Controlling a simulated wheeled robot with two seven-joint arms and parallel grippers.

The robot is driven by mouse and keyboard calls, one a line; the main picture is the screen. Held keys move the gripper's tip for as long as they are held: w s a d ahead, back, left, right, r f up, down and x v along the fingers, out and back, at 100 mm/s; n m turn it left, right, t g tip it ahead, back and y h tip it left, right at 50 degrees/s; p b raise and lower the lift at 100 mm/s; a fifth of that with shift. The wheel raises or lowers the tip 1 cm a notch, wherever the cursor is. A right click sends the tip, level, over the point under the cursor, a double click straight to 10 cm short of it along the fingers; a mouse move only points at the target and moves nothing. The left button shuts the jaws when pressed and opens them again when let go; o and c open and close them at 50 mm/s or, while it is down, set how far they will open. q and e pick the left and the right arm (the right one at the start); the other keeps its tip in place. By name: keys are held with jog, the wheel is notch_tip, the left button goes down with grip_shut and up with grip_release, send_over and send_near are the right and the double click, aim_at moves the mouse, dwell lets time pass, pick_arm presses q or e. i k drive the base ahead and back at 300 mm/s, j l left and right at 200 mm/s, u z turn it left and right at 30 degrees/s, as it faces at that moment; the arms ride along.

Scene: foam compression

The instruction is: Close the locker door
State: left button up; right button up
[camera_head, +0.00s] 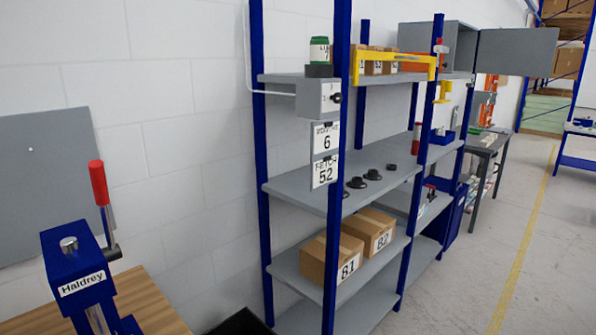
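A grey locker (463,47) sits high on the far part of the blue-posted shelving, at the top right. Its grey door (517,52) stands open and sticks out to the right, and part of the locker's inside shows. A blue shelf post crosses in front of the locker. Neither of my grippers is in view.
Shelving with blue posts and grey shelves (341,192) runs along the white wall. Boxes B1 (318,265) and B2 (380,240) sit on a lower shelf. A blue Haldrey press (75,262) stands on a wooden bench at left. The floor (480,265) at right is clear.

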aim_at(525, 52)
jog(key=i+l+z, duration=0.6)
jog(key=i+l, duration=0.2)
jog(key=i+l+z, duration=0.3)
jog(key=i, duration=0.15)
jog(key=i+z, duration=0.3)
jog(key=i, duration=0.15)
jog(key=i+l+z, duration=0.1)
jog(key=i+z, duration=0.15)
jog(key=i, duration=2.1)
jog(key=i+l+u, duration=0.15)
jog(key=i+u, duration=0.25)
jog(key=i, duration=0.2)
jog(key=i+l+u, duration=0.35)
jog(key=i, duration=0.2)
jog(key=i+l+u, duration=0.85)
jog(key=l+u, duration=0.2)
jog(key=i+l+u, duration=0.15)
jog(key=l+u, duration=0.2)
jog(key=i+l+u, duration=0.15)
jog(key=l+u, duration=0.5)
jog(key=l, duration=0.2)
jog(key=l+u, duration=0.5)
jog(key=l, duration=0.35)
jog(key=k+l+u, duration=0.15)
jog(key=l, duration=0.3)
jog(key=k+l+z, duration=0.15)
jog(key=k, duration=0.5)
jog(key=k+l+z, duration=0.15)
jog(key=k, duration=0.5)
